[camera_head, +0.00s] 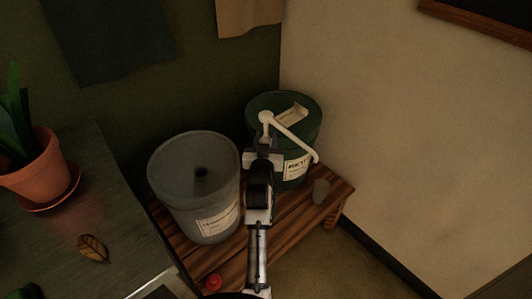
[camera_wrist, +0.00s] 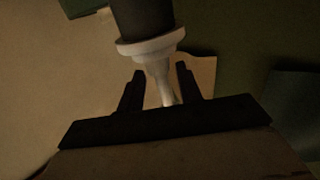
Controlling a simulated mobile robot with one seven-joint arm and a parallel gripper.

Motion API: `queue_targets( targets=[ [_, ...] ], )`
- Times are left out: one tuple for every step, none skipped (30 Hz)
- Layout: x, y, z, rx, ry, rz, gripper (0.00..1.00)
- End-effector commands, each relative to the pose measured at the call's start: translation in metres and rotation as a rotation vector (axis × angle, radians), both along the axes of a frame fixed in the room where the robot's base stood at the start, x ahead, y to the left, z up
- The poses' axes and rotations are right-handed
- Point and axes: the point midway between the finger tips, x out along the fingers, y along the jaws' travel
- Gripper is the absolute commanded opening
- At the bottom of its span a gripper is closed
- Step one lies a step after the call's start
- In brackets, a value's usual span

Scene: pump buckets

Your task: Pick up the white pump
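The white pump (camera_head: 267,118) stands at the dark green bucket (camera_head: 262,103) in the head view, its long spout slanting down to the right past the bucket's front. My gripper (camera_head: 263,148) is in front of that bucket, just below the pump's knob. In the wrist view, the pump's white collar (camera_wrist: 150,44) joins a dark cylinder at the top, and a narrow white stem runs between the two fingers of my gripper (camera_wrist: 161,88). The fingers stand apart with gaps beside the stem, so the gripper looks open around it. The stem's far end is hidden by the gripper body.
A grey bucket (camera_head: 162,184) stands left of my arm on a slatted wooden bench (camera_head: 178,244). A small grey cup (camera_head: 321,191) and a red object (camera_head: 212,282) are also on the bench. A dark table (camera_head: 130,230) with a potted plant (camera_head: 38,168) is left. Walls close in behind and right.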

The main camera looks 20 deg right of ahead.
Motion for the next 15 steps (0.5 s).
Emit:
queue_targets(
  targets=[
    [0.007,-0.003,0.003,0.000,-0.001,0.000,0.35],
    [0.010,-0.005,0.002,0.000,-0.001,0.000,0.35],
    [0.013,-0.006,0.002,0.000,-0.001,0.000,0.35],
    [0.015,-0.007,0.001,0.001,0.000,0.000,0.35],
    [0.016,-0.007,0.001,0.001,0.000,0.001,0.35],
    [0.017,-0.008,0.000,0.001,0.000,0.001,0.35],
    [0.018,-0.008,0.000,0.001,0.000,0.001,0.35],
    [0.018,-0.008,0.000,0.001,0.000,0.001,0.35],
    [0.018,-0.008,0.000,0.001,0.000,0.001,0.35],
    [0.018,-0.008,0.000,0.001,0.000,0.001,0.35],
    [0.018,-0.008,0.000,0.001,0.000,0.001,0.35],
    [0.017,-0.008,0.000,0.001,0.000,0.001,0.35],
    [0.017,-0.008,0.000,0.000,-0.001,0.001,0.33],
    [0.017,-0.008,0.000,0.000,-0.001,0.001,0.29],
    [0.017,-0.008,0.000,0.000,-0.001,0.001,0.23]
  ],
)
